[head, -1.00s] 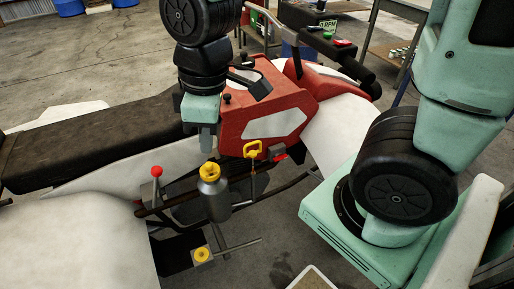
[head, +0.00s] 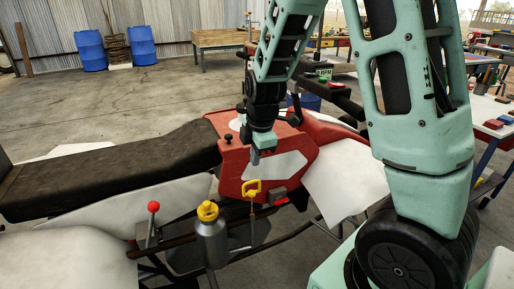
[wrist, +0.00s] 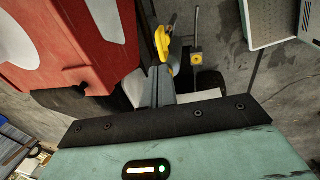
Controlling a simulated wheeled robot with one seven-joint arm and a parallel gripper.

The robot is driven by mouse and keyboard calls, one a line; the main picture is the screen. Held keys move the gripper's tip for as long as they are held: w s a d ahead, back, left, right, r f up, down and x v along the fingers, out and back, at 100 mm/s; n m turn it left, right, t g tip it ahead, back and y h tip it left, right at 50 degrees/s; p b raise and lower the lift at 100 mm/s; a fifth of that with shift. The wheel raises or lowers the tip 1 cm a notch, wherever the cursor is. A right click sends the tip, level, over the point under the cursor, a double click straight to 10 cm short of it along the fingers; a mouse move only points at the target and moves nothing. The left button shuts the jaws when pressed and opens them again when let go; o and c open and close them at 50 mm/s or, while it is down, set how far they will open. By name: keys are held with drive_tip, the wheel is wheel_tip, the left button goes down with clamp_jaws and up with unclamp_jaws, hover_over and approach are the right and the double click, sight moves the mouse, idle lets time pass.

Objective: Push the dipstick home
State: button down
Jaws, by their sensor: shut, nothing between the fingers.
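The dipstick has a yellow loop handle (head: 252,188) and a thin stem running down from it, in front of the red engine body, in the head view. My gripper (head: 256,160) is shut and empty, pointing down just above the handle. In the wrist view the grey fingers (wrist: 164,85) sit together, with the yellow handle (wrist: 162,45) just beyond their tips. I cannot tell whether they touch. The lower end of the stem is hard to make out.
A grey bottle (head: 211,240) with a yellow cap stands left of the dipstick. A red-knobbed lever (head: 153,208) is further left. A small red-and-grey block (head: 279,196) sits close right of the handle. The red body (head: 235,165) is right behind.

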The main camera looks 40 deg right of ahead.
hover_over(254, 196)
drive_tip(key=f, duration=0.7)
drive_tip(key=shift+w+f+b, duration=0.1)
drive_tip(key=shift+w+b, duration=0.2)
drive_tip(key=shift+b, duration=0.05)
drive_tip(key=shift+f, duration=0.1)
wheel_tip(254, 196, down, 9)
drive_tip(key=b, duration=0.7)
drive_tip(key=shift+b, duration=0.4)
drive_tip(key=shift+s+f, duration=0.15)
drive_tip(key=shift+f, duration=0.05)
